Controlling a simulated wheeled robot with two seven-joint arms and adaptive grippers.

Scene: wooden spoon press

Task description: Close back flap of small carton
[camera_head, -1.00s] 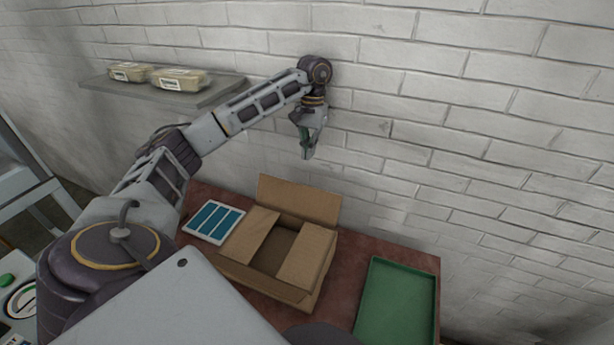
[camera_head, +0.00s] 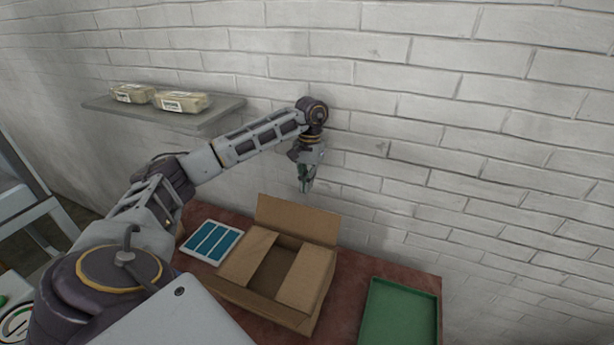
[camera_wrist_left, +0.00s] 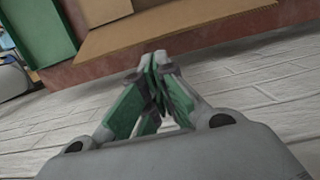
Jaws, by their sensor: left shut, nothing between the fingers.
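The small cardboard carton (camera_head: 262,297) sits on the reddish-brown table. Its left and right flaps are folded inward with a gap between them. Its back flap (camera_head: 297,219) stands raised, leaning back toward the wall. My left gripper (camera_head: 306,188) is shut and empty, pointing down above and behind the back flap, apart from it. In the left wrist view the shut fingertips (camera_wrist_left: 158,62) show below the cardboard flap (camera_wrist_left: 165,27). My right gripper is not in view.
A white panel with blue strips (camera_head: 213,241) lies left of the carton. A green tray (camera_head: 399,312) lies to its right. A white brick wall (camera_head: 450,130) rises close behind the table. A shelf (camera_head: 205,118) with two packages is at the upper left.

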